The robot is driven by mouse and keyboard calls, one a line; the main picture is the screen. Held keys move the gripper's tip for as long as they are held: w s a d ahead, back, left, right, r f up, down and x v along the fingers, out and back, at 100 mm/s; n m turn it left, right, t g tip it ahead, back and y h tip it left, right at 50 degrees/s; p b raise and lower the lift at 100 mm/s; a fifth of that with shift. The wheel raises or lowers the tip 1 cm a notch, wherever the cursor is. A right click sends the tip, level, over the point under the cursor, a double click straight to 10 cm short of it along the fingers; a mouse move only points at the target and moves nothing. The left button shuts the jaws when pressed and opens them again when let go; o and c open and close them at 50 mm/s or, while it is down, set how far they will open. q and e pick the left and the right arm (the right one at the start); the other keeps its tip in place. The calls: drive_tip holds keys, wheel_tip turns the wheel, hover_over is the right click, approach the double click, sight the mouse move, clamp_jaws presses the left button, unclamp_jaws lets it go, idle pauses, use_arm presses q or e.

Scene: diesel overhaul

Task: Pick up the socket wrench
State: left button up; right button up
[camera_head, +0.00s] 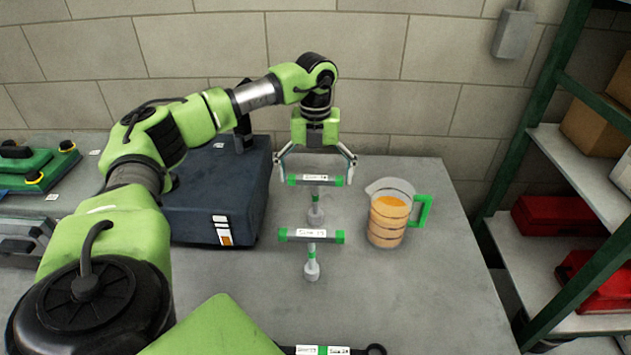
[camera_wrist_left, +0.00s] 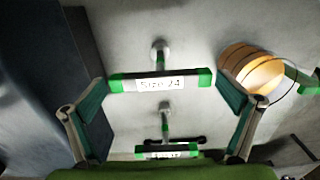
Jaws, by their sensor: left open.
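Two T-handled socket wrenches with grey bars and green ends stand upright on the grey table. The farther socket wrench (camera_head: 316,180) is labelled "Size 24" in the left wrist view (camera_wrist_left: 160,84). The nearer socket wrench (camera_head: 311,236) stands in front of it and shows low in the left wrist view (camera_wrist_left: 166,149). My left gripper (camera_head: 318,171) is open above the farther wrench. Its fingers sit near the two ends of that wrench's bar; I cannot tell whether they touch it. My right gripper is not in view.
A dark blue case (camera_head: 209,200) stands left of the wrenches. A jug (camera_head: 388,219) of orange liquid with a green handle stands close on the right. Another labelled tool (camera_head: 322,350) lies at the front edge. Green-posted shelves (camera_head: 575,160) stand at far right.

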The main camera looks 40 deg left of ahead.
use_arm(q)
drive_tip(key=shift+f, duration=0.35)
drive_tip(key=c, duration=1.4)
drive_tip(key=shift+w+r, duration=0.1)
drive_tip(key=shift+r, duration=0.05)
drive_tip(key=shift+r, duration=0.3)
wheel_tip(320, 180, up, 9)
drive_tip(key=shift+r+b, duration=0.15)
drive_tip(key=shift+b, duration=0.85)
